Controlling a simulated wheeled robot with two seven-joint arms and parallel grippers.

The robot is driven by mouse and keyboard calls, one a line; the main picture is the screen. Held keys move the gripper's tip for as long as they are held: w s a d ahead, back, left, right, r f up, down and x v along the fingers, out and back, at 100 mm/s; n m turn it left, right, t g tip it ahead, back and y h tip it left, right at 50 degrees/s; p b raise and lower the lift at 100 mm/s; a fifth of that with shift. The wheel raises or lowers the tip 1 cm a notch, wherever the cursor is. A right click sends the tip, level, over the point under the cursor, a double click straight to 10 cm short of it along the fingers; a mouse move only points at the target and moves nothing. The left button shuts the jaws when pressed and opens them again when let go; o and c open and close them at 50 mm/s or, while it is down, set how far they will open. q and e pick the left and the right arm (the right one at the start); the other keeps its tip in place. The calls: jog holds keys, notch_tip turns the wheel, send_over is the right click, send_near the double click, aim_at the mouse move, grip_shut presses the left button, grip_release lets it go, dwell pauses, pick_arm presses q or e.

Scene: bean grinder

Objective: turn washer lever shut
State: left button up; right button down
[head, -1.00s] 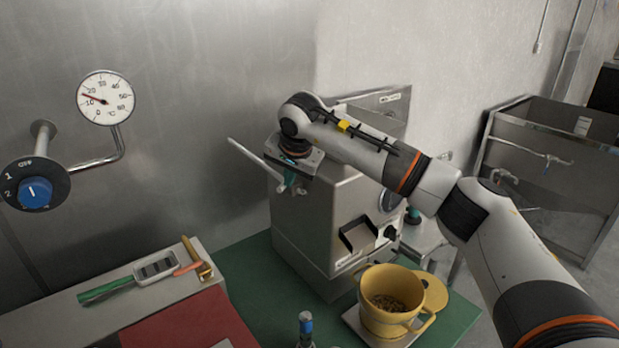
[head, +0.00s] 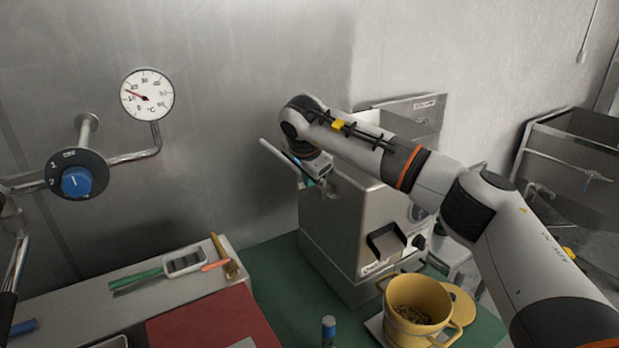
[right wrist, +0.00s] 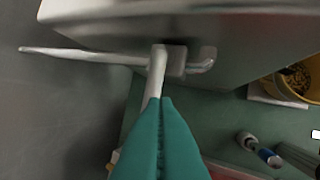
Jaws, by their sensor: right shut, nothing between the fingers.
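The grey metal machine (head: 350,225) stands on the green mat, with a pale lever rod (head: 276,152) sticking out from its upper left side. In the right wrist view the long rod (right wrist: 85,54) points left, and a short pale arm (right wrist: 156,72) runs from its joint down to my fingertips. My right gripper (head: 303,182) is at the machine's upper left edge, close to the lever. Its teal fingers (right wrist: 160,102) are together, with their tips against or just in front of the short arm; I cannot tell whether they touch. My left gripper is out of view.
A yellow pot of beans (head: 416,305) stands at the machine's front right. A blue dial (head: 76,181) and a thermometer (head: 147,95) are at the left wall. Tools (head: 185,262) lie on the ledge at left.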

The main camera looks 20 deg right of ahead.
jog(key=shift+d, duration=0.1)
dwell(0.4)
jog(key=shift+d+r, duration=0.1)
jog(key=shift+d, duration=0.6)
